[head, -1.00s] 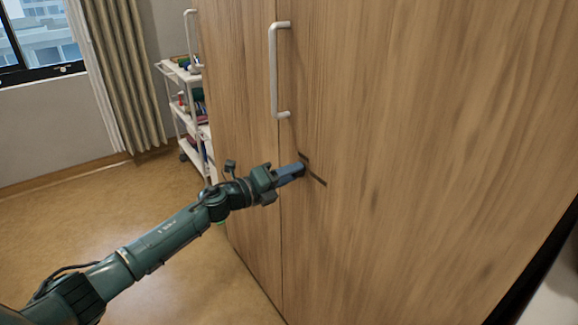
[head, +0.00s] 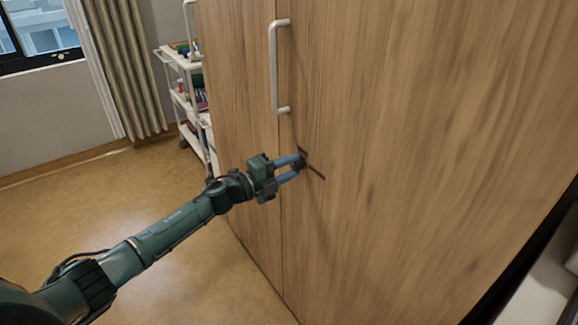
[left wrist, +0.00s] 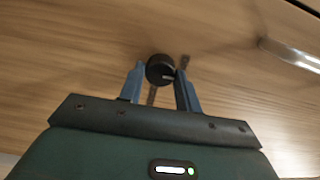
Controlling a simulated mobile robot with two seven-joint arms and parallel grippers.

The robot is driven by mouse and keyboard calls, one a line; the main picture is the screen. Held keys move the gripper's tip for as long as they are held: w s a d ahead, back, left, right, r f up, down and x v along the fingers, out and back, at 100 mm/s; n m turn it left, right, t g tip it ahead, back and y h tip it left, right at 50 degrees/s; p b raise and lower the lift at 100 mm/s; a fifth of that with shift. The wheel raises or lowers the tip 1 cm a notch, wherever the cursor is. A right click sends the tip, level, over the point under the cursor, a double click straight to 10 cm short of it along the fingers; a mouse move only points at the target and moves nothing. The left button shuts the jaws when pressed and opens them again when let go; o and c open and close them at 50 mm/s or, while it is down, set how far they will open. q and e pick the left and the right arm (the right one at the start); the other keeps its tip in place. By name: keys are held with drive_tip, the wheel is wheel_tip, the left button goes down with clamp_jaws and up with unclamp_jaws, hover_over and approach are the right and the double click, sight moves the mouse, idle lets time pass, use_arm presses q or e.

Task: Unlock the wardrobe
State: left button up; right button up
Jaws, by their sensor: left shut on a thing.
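The wardrobe (head: 400,130) is wood-grained, and both of its doors look closed. A small round black lock knob (left wrist: 160,69) sits on the right door, with a short pale mark on its face. In the head view the knob (head: 299,163) is mostly hidden by the fingers. My left gripper (head: 298,167) is shut on the knob, one blue finger on each side. The left wrist view also shows the gripper (left wrist: 161,76) with its fingertips against the knob. Short dark marks (head: 317,174) lie on the door on either side of the knob. My right gripper is not in view.
A white vertical handle (head: 274,70) is on the right door, above my gripper. A white trolley (head: 187,105) with several items stands beyond the wardrobe, near a curtain (head: 125,70) and window. The floor (head: 110,200) at left is clear.

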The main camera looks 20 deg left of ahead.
use_arm(q)
drive_tip(key=o, duration=1)
drive_tip(key=shift+c, duration=0.2)
drive_tip(key=b+v, duration=0.2)
drive_tip(key=v, duration=1.1)
drive_tip(key=s+d+f+n+g+y, duration=0.1)
drive_tip(key=s+d+f+n+y, duration=0.1)
drive_tip(key=s+d+f+n, duration=0.2)
drive_tip(key=s+d+f+n+g+y+p, duration=0.1)
drive_tip(key=s+d+f+n+y, duration=0.2)
drive_tip(key=s+f+n, duration=0.5)
drive_tip(key=s+d+f+n+g+y, duration=0.1)
drive_tip(key=s+d+f+n, duration=0.4)
drive_tip(key=s+n, duration=0.5)
drive_tip(key=shift+s+d+f+g+y, duration=0.35)
drive_tip(key=shift+s+f+y, duration=0.5)
drive_tip(key=shift+s, duration=0.2)
